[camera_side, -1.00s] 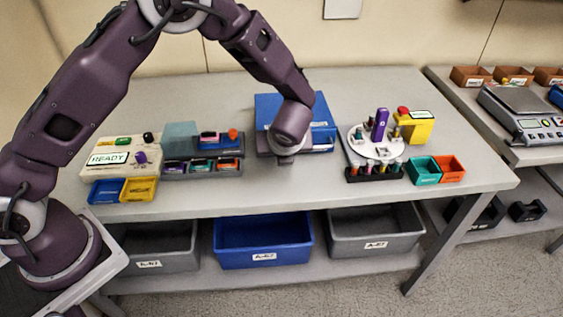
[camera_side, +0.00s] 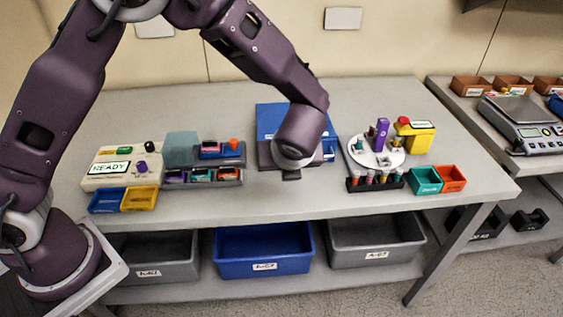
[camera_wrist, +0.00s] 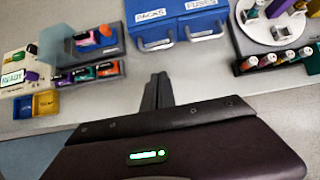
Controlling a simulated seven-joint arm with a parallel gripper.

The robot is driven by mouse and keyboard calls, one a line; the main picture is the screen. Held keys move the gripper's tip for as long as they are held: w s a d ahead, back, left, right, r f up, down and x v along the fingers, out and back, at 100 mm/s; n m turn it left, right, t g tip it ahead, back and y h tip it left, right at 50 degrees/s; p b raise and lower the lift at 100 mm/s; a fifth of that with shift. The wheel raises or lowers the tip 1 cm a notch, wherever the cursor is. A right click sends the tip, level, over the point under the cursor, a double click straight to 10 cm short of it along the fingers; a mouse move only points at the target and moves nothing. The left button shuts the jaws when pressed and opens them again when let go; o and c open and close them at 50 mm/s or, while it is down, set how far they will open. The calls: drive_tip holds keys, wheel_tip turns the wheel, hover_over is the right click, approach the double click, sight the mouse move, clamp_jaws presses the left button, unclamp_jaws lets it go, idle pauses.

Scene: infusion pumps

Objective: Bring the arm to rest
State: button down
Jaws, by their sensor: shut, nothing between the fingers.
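My gripper (camera_side: 291,175) hangs over the front middle of the grey table, in front of the blue case. In the wrist view its fingers (camera_wrist: 158,90) are together with nothing between them, above bare table. My wrist hides part of the blue case (camera_side: 270,118) in the side view. In the wrist view the case (camera_wrist: 172,12) shows two labels and two handles, beyond the fingertips and apart from them.
On the left are a panel reading READY (camera_side: 110,168), blue and yellow bins (camera_side: 140,199) and a cartridge rack (camera_side: 203,178). On the right are a white carousel (camera_side: 376,152), a vial rack (camera_side: 376,182), a yellow box (camera_side: 416,137) and teal and orange bins (camera_side: 425,181). The table's front strip is clear.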

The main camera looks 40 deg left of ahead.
drive_tip(key=s+a+r+n+g+h, duration=0.1)
drive_tip(key=s+a+r+n, duration=0.3)
drive_tip(key=s+r+n, duration=0.25)
drive_tip(key=s+a+r+n+g+h, duration=0.1)
drive_tip(key=s+a+r+n, duration=0.3)
drive_tip(key=s+r+n, duration=0.3)
drive_tip(key=s+r+n+t+h, duration=0.2)
drive_tip(key=s+r+n+h, duration=0.1)
drive_tip(key=s+n, duration=1)
drive_tip(key=shift+r+h, duration=0.2)
drive_tip(key=shift+h, duration=0.1)
drive_tip(key=shift+r, duration=0.1)
